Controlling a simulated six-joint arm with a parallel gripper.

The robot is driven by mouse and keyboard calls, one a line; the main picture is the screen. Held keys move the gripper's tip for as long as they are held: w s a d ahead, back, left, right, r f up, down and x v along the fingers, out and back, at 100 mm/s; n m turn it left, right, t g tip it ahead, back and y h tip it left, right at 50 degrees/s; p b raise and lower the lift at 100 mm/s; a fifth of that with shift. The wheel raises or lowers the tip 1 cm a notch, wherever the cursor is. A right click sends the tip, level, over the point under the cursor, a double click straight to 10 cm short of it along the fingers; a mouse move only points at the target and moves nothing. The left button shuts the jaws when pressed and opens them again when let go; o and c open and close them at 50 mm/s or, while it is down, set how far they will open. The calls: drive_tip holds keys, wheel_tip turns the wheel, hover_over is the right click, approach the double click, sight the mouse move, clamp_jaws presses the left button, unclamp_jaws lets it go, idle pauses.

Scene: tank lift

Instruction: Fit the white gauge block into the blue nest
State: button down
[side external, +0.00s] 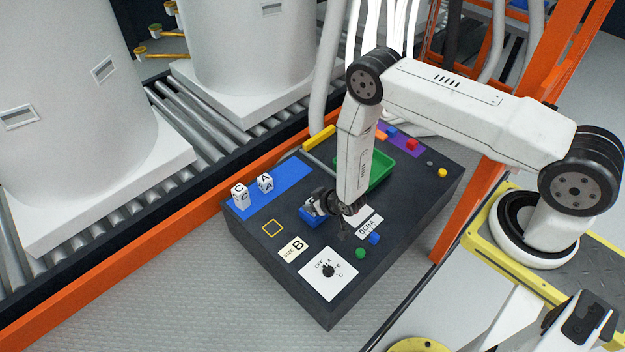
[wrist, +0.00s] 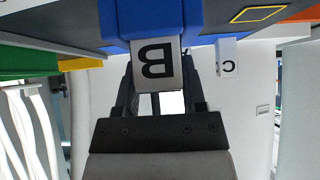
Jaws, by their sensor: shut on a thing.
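The white gauge block (wrist: 157,66) is marked B, which appears upside down in the wrist view. My gripper (wrist: 160,85) is shut on it, with dark fingers on either side. The block's far end meets the blue nest (wrist: 150,18), which hides that end. I cannot tell how deep it sits. In the side external view the block (side external: 309,208) is a small white patch at the blue nest (side external: 308,219), partly hidden by my gripper (side external: 324,205).
White blocks C (side external: 239,196) and A (side external: 265,183) stand on a blue strip (side external: 282,182) to the left. A green tray (side external: 378,172) lies behind my gripper.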

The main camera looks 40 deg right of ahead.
drive_tip(key=shift+f, duration=0.1)
drive_tip(key=shift+c, duration=0.8)
unclamp_jaws()
drive_tip(key=shift+s+r, duration=0.1)
drive_tip(key=shift+r, duration=0.1)
drive_tip(key=v, duration=1.1)
drive_tip(key=shift+s+r, duration=0.25)
drive_tip(key=shift+r, duration=0.05)
